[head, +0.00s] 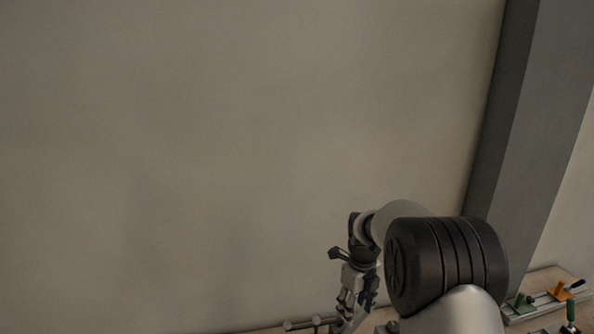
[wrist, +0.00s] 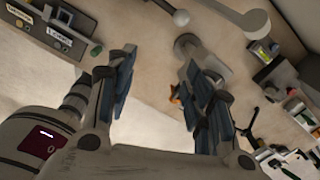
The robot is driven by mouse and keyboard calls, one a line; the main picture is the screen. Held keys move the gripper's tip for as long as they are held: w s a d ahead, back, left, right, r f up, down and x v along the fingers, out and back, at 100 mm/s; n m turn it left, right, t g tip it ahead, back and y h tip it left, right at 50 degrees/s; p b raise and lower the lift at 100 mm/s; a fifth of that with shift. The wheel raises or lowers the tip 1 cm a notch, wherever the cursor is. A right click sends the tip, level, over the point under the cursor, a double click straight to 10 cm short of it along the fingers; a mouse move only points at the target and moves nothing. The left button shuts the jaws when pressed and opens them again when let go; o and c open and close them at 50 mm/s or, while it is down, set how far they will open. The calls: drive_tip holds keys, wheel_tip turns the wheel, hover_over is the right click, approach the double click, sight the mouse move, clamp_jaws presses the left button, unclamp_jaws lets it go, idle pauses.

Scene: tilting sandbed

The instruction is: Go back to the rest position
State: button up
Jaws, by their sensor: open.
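My gripper (head: 350,300) shows at the lower middle of the head view, at the end of my raised arm, in front of the plain wall and pointing down. In the wrist view my gripper (wrist: 165,95) is open, with its two blue-grey fingers wide apart. Nothing is between the fingertips that I can make out as held. A small orange thing (wrist: 175,100) shows beyond the fingers, close to the right one in the picture; it looks apart from it, but I cannot tell what it is.
A beige wall (head: 220,150) fills most of the head view, with a grey pillar (head: 530,120) at right. A bench with green and orange handled items (head: 560,291) stands at lower right. The wrist view shows a dark panel with labels (wrist: 60,35) at upper left and equipment at right.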

drive_tip(key=s+r+n+t+b, duration=0.1)
drive_tip(key=s+r+n+b, duration=0.35)
drive_tip(key=s+n, duration=0.35)
drive_tip(key=s+r+n+t+b, duration=0.1)
drive_tip(key=s+r+n+b, duration=0.35)
drive_tip(key=s+n, duration=0.3)
drive_tip(key=s+f+n+t+b, duration=0.1)
drive_tip(key=s+f+n+b, duration=0.1)
drive_tip(key=s+n, duration=0.5)
drive_tip(key=s+a+f+n+t+b, duration=0.1)
drive_tip(key=s+f+n+b, duration=0.2)
drive_tip(key=s+n, duration=0.4)
drive_tip(key=s+f, duration=0.1)
drive_tip(key=s, duration=0.3)
drive_tip(key=shift+s+f+b, duration=0.15)
drive_tip(key=shift+f+b, duration=0.1)
drive_tip(key=shift+b, duration=0.05)
drive_tip(key=shift+c, duration=0.4)
